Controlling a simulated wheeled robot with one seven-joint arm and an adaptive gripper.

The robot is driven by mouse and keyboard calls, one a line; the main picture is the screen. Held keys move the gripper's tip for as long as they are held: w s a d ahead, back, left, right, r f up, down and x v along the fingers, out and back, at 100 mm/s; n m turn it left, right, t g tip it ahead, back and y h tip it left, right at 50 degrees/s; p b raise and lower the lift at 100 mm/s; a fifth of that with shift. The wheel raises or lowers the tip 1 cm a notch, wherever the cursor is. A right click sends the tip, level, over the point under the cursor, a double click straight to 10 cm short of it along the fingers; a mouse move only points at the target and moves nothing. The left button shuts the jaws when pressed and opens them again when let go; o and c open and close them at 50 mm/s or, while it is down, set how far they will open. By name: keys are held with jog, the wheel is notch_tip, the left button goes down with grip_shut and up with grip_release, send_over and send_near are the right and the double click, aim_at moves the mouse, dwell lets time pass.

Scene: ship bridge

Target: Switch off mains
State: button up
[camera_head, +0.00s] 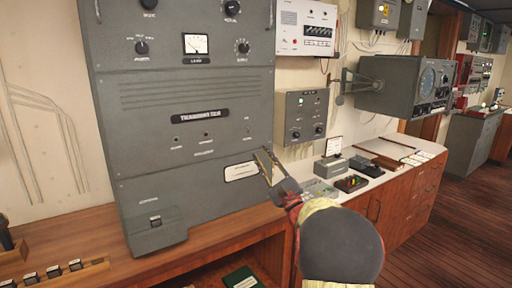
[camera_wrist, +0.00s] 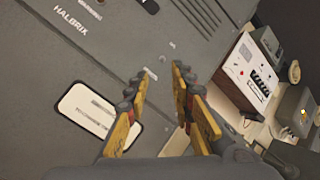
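A tall grey cabinet (camera_head: 190,95) fills the left and middle of the head view. Its lower panel has several small controls, one of them a small switch (camera_head: 248,131) at the right. I cannot read which one is marked mains. My gripper (camera_head: 265,163) is at the cabinet's lower right, beside a white label plate (camera_head: 240,172). In the wrist view my gripper (camera_wrist: 155,82) is open with yellow fingers, its tips near the panel. A small pale switch-like piece (camera_wrist: 151,73) shows between the fingertips; I cannot tell whether they touch it. Nothing is held.
A wooden desk (camera_head: 75,240) runs under the cabinet. A grey box with a green light (camera_head: 304,118) and a white panel (camera_head: 306,28) are on the wall to the right. A counter (camera_head: 420,147) with small devices extends right; open floor (camera_head: 450,210) lies beyond.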

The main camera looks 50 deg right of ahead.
jog(key=shift+d+v, duration=0.25)
jog(key=shift+v, duration=1.05)
